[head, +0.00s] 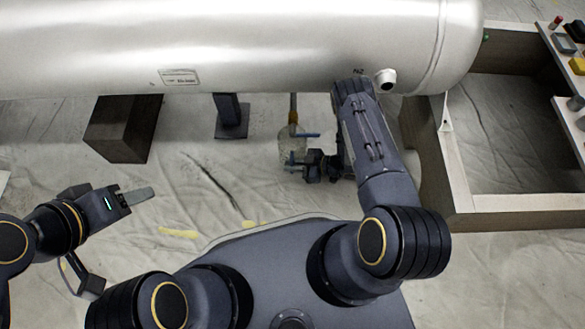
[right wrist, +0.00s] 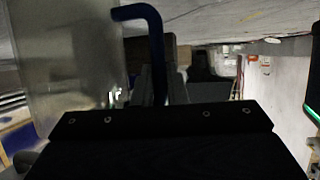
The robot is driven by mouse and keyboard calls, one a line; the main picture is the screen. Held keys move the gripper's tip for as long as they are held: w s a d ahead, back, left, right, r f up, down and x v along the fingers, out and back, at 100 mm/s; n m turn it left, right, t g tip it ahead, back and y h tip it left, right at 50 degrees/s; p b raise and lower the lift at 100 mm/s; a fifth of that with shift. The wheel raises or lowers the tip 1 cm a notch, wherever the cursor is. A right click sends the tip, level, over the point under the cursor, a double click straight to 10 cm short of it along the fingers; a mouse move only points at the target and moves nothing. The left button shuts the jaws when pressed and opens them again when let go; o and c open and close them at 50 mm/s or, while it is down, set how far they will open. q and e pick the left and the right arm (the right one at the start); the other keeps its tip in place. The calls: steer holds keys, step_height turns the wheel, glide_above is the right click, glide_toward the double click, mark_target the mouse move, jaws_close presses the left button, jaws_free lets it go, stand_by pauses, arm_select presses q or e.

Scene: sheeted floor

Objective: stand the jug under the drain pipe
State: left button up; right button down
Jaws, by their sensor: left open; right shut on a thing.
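My right gripper (head: 304,166) is shut on the jug's blue handle. In the right wrist view the handle (right wrist: 156,50) runs down between the fingers, with the jug's cloudy wall (right wrist: 70,60) at left. I cannot tell whether the jug touches the floor. My left gripper (head: 140,196) is open and empty, far left of the jug.
The silver tank (head: 250,45) spans the top of the head view. A dark block (head: 123,128) and a tank support (head: 231,118) stand left of the pipe. A wooden frame (head: 430,165) stands at right. The sheeted floor between left gripper and jug is mostly clear.

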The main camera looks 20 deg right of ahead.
arm_select(q)
steer(key=shift+f, duration=0.5)
arm_select(e)
steer(key=shift+f, duration=0.7)
steer(key=shift+f, duration=0.15)
steer(key=c, duration=1.5)
jaws_free()
arm_select(q)
steer(key=shift+f, duration=0.15)
arm_select(e)
steer(key=shift+o, duration=0.2)
